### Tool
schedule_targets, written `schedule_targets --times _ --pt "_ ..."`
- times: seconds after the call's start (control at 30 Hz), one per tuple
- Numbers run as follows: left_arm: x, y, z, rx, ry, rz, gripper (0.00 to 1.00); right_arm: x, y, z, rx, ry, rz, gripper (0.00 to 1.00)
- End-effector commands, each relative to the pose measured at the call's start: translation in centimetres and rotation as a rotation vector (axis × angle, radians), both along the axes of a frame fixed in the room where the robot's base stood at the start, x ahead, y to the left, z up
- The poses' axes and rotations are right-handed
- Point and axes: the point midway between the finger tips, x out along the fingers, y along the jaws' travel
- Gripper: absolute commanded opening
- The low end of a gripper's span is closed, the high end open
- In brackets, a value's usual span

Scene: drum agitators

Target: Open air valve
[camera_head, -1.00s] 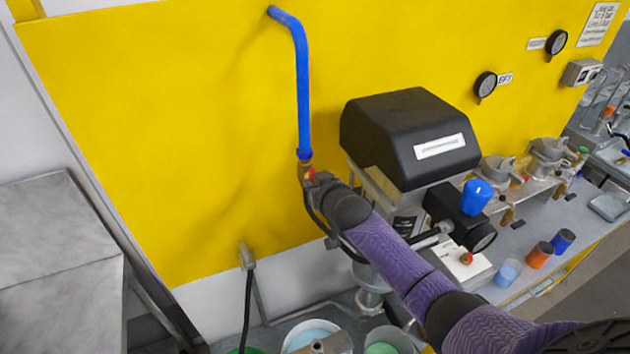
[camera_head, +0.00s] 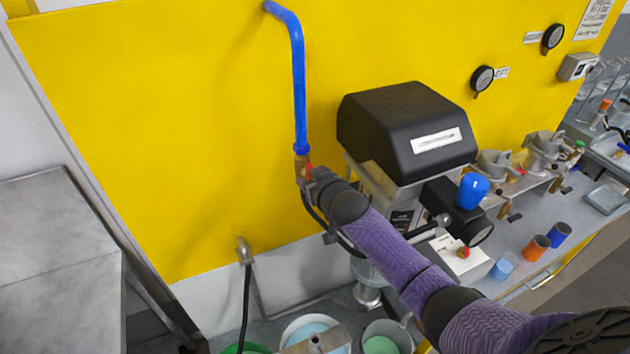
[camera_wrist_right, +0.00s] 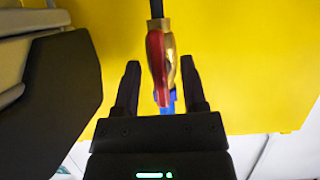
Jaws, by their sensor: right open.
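The air valve is a brass fitting (camera_head: 301,164) with a red handle (camera_head: 308,172) at the lower end of a blue pipe (camera_head: 299,90) on the yellow wall. My right gripper (camera_head: 309,179) is at the valve, and the arm partly hides it. In the right wrist view, the red handle (camera_wrist_right: 158,66) and the brass body (camera_wrist_right: 170,62) lie between the two open fingers of my right gripper (camera_wrist_right: 160,85). Gaps show on both sides, so the fingers do not appear to touch the handle. My left gripper is not in view.
A black-hooded machine (camera_head: 405,130) stands close to the right of the valve, beside my right arm. A blue-topped regulator (camera_head: 473,190) is mounted below it. Buckets (camera_head: 312,326) stand on the floor below. The yellow wall left of the pipe is clear.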

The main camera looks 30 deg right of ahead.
Motion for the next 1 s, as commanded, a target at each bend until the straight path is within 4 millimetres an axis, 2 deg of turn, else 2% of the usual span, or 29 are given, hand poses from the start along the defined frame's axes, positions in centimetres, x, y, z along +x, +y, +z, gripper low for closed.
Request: schedule_targets --times 0.5,0.67,1.0 --pt "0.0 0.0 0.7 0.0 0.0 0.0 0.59 -8.2 0.5 3.3 -0.001 0.001 0.0 0.54" --pt "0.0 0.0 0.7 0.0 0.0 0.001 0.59 -9.0 0.5 3.7 -0.001 0.002 -0.001 0.54" --pt "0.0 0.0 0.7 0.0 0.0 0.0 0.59 -9.0 0.5 3.7 0.0 0.001 -0.001 0.54"
